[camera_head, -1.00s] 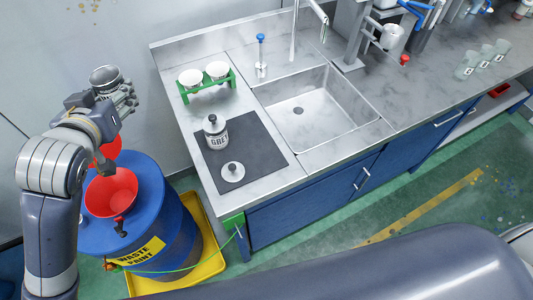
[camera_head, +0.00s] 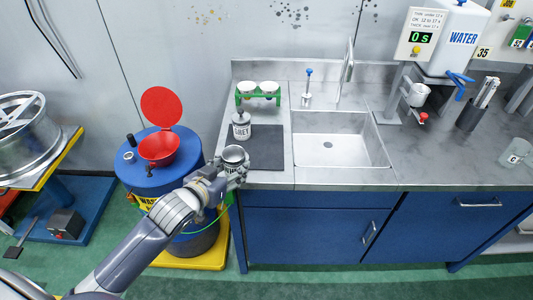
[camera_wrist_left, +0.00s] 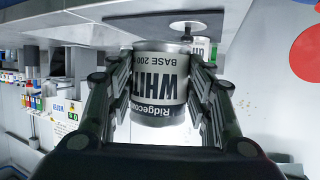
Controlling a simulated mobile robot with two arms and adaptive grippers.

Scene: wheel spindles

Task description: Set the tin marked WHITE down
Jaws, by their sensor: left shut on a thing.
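My left gripper (camera_head: 232,172) is shut around the body of a silver tin (camera_head: 233,154) at the left front corner of the counter. In the left wrist view the tin (camera_wrist_left: 160,85) shows the word WHITE upside down between the fingers (camera_wrist_left: 160,110). The tin is close to the left front edge of a dark mat (camera_head: 265,147). I cannot tell whether it touches anything below. Another lidded tin, apparently marked GREY (camera_head: 241,130), stands on the mat's back left. My right gripper is not in view.
A blue waste drum (camera_head: 150,178) with a red funnel (camera_head: 158,150) stands left of the counter. A green rack (camera_head: 258,97) with white cups is behind the mat. A sink (camera_head: 340,152) lies to the right. The mat's right part is clear.

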